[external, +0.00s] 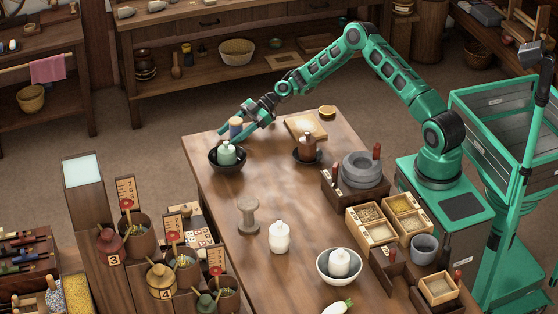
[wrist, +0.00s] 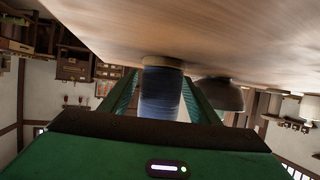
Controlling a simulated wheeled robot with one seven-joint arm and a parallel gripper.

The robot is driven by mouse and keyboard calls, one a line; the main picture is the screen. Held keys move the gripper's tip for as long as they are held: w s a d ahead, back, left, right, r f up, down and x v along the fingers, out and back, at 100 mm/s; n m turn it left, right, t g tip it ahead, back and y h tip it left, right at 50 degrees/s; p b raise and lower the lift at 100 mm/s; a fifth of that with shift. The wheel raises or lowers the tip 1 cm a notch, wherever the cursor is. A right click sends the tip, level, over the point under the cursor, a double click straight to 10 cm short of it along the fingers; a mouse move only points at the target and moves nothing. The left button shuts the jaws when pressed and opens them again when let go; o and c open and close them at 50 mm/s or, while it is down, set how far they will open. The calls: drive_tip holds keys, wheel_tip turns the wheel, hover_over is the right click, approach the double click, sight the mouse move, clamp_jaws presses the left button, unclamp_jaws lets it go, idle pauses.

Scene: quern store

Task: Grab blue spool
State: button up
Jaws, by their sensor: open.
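The blue spool (external: 236,128) stands near the far left corner of the wooden table (external: 290,215), a blue winding with a pale wooden end. My gripper (external: 246,124) is low over that corner with its fingers on either side of the spool. In the wrist view the spool (wrist: 161,92) stands between the two green fingers (wrist: 160,100), nearer the left one. The fingers are apart; whether either touches the spool I cannot tell. The spool's lower part is partly hidden in the external view.
A dark bowl with a pale green jar (external: 227,153) stands just in front of the spool; the bowl shows in the wrist view (wrist: 221,96). A brown bottle on a dark dish (external: 308,147) stands to the right.

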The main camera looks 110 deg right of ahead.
drive_tip(key=shift+x, duration=0.8)
drive_tip(key=c, duration=1.2)
drive_tip(key=shift+o, duration=0.2)
drive_tip(key=shift+r, duration=0.1)
